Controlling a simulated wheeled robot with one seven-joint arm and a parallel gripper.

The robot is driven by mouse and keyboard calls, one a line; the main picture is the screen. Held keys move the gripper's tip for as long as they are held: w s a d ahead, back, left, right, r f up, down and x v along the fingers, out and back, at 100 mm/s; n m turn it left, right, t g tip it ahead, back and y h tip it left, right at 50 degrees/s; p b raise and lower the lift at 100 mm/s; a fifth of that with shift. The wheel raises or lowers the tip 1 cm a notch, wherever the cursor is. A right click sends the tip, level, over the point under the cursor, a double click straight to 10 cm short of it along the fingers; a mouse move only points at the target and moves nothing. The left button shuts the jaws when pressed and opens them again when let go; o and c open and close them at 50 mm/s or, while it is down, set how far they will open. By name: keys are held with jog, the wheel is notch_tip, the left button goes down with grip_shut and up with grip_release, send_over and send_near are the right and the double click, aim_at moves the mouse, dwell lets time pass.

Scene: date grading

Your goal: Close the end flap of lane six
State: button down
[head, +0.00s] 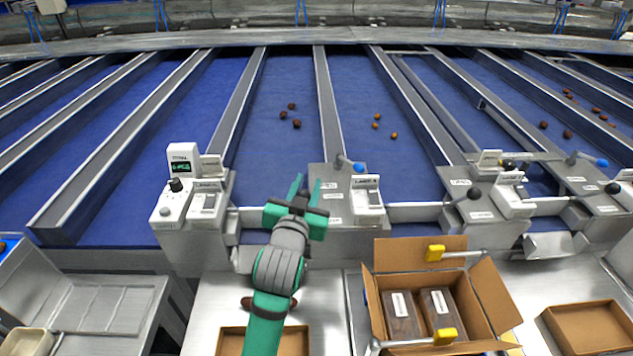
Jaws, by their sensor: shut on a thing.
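My gripper (304,192) is at the front end of a blue lane (278,150) that carries a few dark dates (291,114). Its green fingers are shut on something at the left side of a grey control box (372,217). A metal strip (252,217) crosses the end of this lane, partly behind my gripper. A metal lip (245,259) shows below it. Whether the end flap is open or shut is unclear, and the lane labels are too small to read surely.
A blue-knobbed lever (358,167) stands just right of my gripper. A display box (184,160) with a black knob is at left. An open carton (376,300) with packs and yellow-ended clamps stands at front right. A shallow box (233,342) lies under my arm.

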jog(key=shift+s+r, duration=0.15)
jog(key=shift+s, duration=0.25)
dwell(0.3)
jog(key=c, duration=1.5)
grip_release()
jog(key=shift+o, duration=0.3)
